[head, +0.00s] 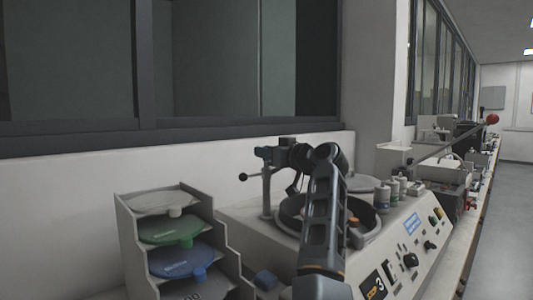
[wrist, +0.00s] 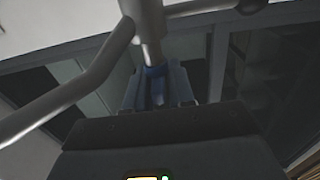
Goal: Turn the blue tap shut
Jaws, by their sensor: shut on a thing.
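The blue tap (wrist: 155,72) shows in the wrist view as a small blue piece at the lower end of a grey metal pipe. My gripper (wrist: 157,90) is around it, with one dark finger on each side, and is shut on it. In the head view my gripper (head: 268,153) is at the top of an upright grey post (head: 267,188) on the machine. The tap is mostly hidden by the fingers there, so how far it is turned cannot be told.
The post carries a side rod with a black ball (head: 243,177). My arm crosses in front of the machine's round bowl (head: 290,208). A stepped rack (head: 133,238) with coloured discs stands at left. Bottles (head: 382,194) and a control panel (head: 405,258) are at right.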

